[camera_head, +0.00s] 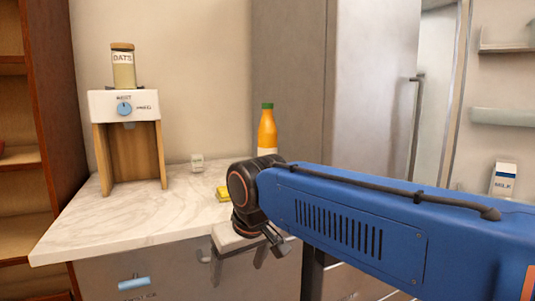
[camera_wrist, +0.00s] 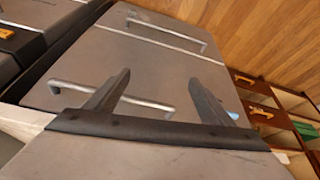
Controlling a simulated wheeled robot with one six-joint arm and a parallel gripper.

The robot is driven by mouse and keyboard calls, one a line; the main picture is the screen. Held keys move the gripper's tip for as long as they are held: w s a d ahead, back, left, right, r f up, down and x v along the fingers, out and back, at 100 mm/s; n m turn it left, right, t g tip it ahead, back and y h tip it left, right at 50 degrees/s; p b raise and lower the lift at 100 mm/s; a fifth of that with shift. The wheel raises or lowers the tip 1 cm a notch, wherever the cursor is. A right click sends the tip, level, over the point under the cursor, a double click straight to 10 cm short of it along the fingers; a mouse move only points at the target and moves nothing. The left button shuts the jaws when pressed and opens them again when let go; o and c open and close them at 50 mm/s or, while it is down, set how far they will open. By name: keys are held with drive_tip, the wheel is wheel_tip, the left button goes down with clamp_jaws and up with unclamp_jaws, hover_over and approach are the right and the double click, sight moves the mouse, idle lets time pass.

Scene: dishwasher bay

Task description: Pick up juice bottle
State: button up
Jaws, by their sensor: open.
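The juice bottle (camera_head: 267,131) is orange with a green cap and a pale label. It stands upright toward the back right of the counter in the head view, its lower part hidden behind my arm. My gripper (camera_head: 271,248) hangs low at the counter's front edge, nearer the camera than the bottle and apart from it. In the wrist view my gripper (camera_wrist: 160,76) is open, with two dark fingers spread and nothing between them. That view faces grey fronts with bar handles, and the bottle does not show there.
A marble counter (camera_head: 110,227) holds a white-and-wood dispenser (camera_head: 124,105) with an oats jar (camera_head: 123,68) on top. A milk carton (camera_head: 504,180) stands in the open fridge at right.

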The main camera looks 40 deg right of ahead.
drive_tip(key=w+d+r+m+h, duration=0.1)
drive_tip(key=w+d+r+m, duration=0.15)
drive_tip(key=w+r, duration=0.4)
drive_tip(key=w+d+r+m+g, duration=0.1)
drive_tip(key=w+d+r, duration=0.25)
drive_tip(key=r, duration=0.65)
drive_tip(key=w+d+r+m+h, duration=0.1)
drive_tip(key=w+d+r, duration=0.3)
drive_tip(key=r, duration=0.4)
wheel_tip(320, 180, up, 16)
drive_tip(key=m+g+h, duration=0.1)
drive_tip(key=m+g, duration=0.1)
drive_tip(key=m, duration=0.5)
hover_over(267, 133)
drive_tip(key=a, duration=0.4)
drive_tip(key=shift+h, duration=0.3)
drive_tip(key=x, duration=1.7)
drive_tip(key=shift+a, duration=0.2)
clamp_jaws()
